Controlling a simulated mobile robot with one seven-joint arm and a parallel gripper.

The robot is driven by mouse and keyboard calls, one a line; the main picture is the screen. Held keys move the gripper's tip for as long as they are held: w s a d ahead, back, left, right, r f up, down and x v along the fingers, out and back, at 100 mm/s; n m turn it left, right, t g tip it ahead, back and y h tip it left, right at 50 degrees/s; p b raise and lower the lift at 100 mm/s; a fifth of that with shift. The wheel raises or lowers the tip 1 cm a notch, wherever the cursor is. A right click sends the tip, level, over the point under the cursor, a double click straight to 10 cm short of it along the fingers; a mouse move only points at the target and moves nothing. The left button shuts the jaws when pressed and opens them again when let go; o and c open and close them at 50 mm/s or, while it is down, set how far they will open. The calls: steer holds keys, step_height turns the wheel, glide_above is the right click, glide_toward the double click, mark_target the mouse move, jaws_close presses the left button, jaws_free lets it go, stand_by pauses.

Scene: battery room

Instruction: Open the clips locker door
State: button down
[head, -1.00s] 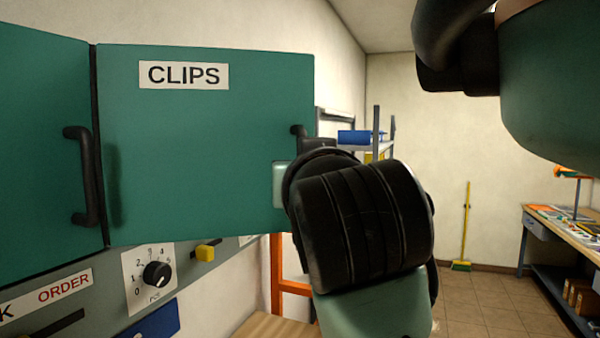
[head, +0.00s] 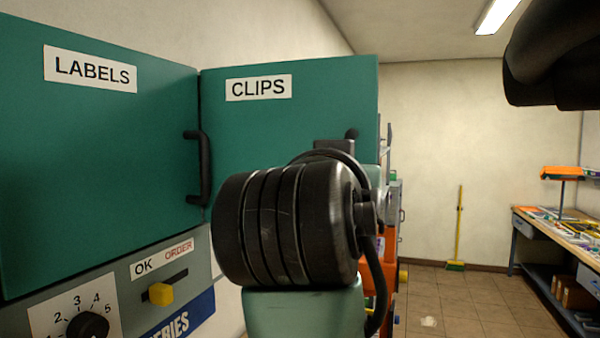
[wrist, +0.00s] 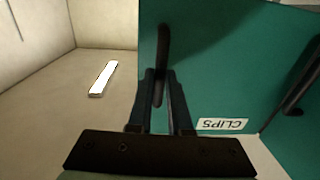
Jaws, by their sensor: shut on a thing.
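The clips locker door (head: 300,125) is a teal panel with a CLIPS label (head: 258,87). It stands angled out from the teal labels door (head: 100,160), with its right edge swung toward me. In the wrist view the clips door (wrist: 225,60) appears upside down. Its black handle (wrist: 163,40) stands between the fingers of my gripper (wrist: 161,75), which is shut on it. In the head view my black wrist hides the fingers, most of the handle and the lower part of the door.
The labels door's black handle (head: 205,170) sits close to the seam. Below are a yellow slider (head: 161,293) and a black dial (head: 88,327). A workbench (head: 560,240) stands far right and a yellow broom (head: 459,230) by the back wall.

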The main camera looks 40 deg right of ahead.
steer(key=shift+w+a, duration=0.15)
steer(key=shift+a, duration=0.15)
steer(key=c, duration=0.8)
jaws_free()
steer(key=shift+w+a, duration=0.1)
steer(key=shift+w, duration=0.1)
steer(key=shift+c, duration=0.2)
steer(key=shift+s, duration=0.2)
